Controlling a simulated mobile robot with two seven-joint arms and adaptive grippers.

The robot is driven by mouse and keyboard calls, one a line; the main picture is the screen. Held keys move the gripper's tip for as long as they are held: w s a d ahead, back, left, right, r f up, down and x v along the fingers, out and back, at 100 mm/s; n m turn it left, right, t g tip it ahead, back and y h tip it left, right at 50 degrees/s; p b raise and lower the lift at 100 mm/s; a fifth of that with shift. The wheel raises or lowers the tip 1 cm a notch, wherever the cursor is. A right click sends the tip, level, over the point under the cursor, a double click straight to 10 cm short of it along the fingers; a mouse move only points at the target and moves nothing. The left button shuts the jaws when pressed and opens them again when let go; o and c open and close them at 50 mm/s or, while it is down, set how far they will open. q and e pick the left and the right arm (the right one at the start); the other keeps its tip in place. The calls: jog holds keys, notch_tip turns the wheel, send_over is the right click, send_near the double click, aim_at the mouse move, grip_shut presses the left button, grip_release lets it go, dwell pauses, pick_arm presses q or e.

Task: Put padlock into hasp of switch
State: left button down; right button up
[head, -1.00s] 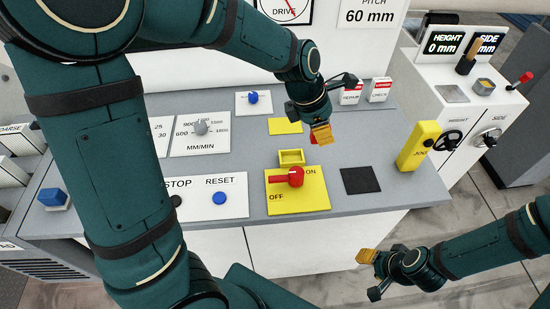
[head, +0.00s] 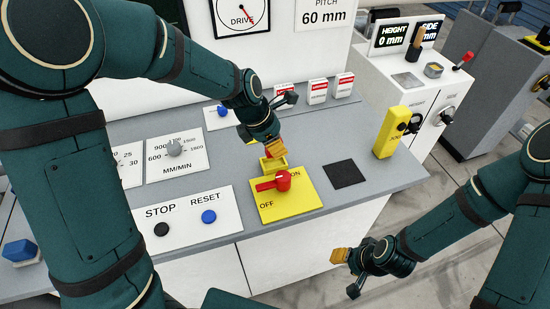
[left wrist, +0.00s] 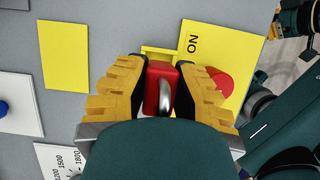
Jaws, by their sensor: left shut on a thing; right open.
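The switch is a yellow plate (head: 300,203) marked ON and OFF, with a red handle (head: 283,180) whose lever points left. Its hasp, a small yellow box-like frame (head: 268,166), stands at the plate's back edge. My left gripper (head: 276,149) is over the hasp and partly hides it. In the left wrist view it is shut on the red padlock (left wrist: 159,74), with the silver shackle (left wrist: 165,97) towards the camera. The padlock overlaps the hasp (left wrist: 151,50) there; I cannot tell whether they touch. My right gripper (head: 341,256) is open and empty, in front of the console.
A flat yellow square (left wrist: 64,57) lies on the panel near the hasp. A black square (head: 344,174) and a yellow post (head: 390,133) are to the right of the switch. STOP (head: 162,229) and RESET (head: 208,216) buttons are to the left. Several red-and-white tags (head: 317,91) stand behind.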

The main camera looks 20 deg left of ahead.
aim_at(276, 164)
pick_arm(q)
jog(key=shift+f+b, duration=0.5)
jog(key=shift+f, duration=1.5)
jog(key=shift+f, duration=0.15)
jog(key=c, duration=0.9)
grip_release()
jog(key=shift+c, duration=0.2)
jog(key=p+v, duration=0.3)
jog(key=v, duration=0.9)
jog(key=shift+s+a+r, duration=0.1)
jog(key=shift+r, duration=0.1)
